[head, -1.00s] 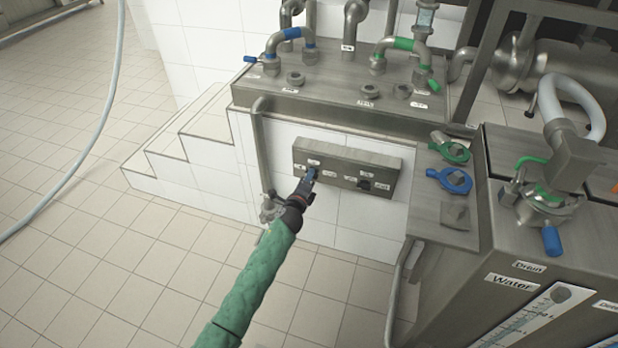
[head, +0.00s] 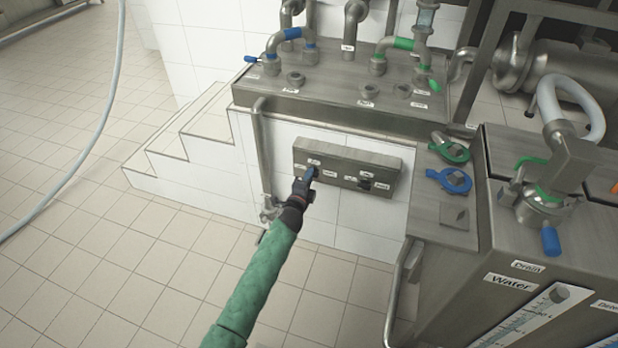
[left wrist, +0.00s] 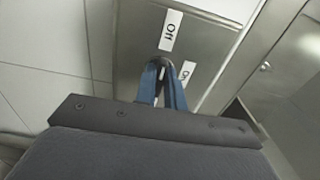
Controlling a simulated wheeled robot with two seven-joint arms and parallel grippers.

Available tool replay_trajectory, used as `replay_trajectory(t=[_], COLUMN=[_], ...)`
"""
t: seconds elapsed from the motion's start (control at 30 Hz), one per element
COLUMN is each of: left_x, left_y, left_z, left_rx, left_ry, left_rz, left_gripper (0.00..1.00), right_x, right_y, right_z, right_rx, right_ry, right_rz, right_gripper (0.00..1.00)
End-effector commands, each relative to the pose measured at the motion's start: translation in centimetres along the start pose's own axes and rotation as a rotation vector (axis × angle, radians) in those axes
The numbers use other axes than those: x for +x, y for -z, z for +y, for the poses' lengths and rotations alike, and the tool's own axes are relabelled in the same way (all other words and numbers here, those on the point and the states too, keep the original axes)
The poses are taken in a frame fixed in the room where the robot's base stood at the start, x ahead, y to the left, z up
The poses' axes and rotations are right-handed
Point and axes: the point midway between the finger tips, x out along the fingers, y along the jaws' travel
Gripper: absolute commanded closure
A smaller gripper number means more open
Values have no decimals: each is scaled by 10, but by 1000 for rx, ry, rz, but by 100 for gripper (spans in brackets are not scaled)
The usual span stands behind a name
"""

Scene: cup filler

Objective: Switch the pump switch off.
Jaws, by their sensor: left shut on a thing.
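A metal switch box (head: 345,157) with two switches and small labels is on the white tiled wall under the raised platform. My left gripper (head: 311,173) is at the left switch of this box and largely hides it in the head view. In the left wrist view its blue fingers (left wrist: 162,82) are shut on the dark switch knob, which shows only as a dark bit between the tips. A label reading "Off" (left wrist: 170,30) lies just beyond the fingertips, and a second label, apparently "On" (left wrist: 187,72), is to their right. My right gripper is not in view.
The second switch (head: 365,184) is on the right part of the box. A vertical pipe (head: 262,160) runs left of the box, with tiled steps (head: 185,150) further left. A metal tank (head: 470,270) with a blue-handled valve stands at the right.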

Motion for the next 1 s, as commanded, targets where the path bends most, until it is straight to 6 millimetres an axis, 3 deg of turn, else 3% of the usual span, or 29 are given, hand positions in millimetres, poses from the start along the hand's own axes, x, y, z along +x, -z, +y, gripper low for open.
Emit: replay_trajectory(t=[0.13,0.17,0.27,0.63,1.0], left_x=[-1,-1,-1,-6,-57], left_y=[-1,-1,-1,0,0], left_z=[2,2,2,1,2], left_rx=[0,0,0,1,1], left_ry=[-3,-3,-3,-1,-2], left_rz=[-1,-1,-1,0,0], left_gripper=[100,85,67,67,67], right_x=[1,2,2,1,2], right_y=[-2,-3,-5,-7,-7], right_z=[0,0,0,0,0], right_rx=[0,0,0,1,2], right_ry=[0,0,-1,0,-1], right_rz=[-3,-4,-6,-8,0], right_gripper=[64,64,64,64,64])
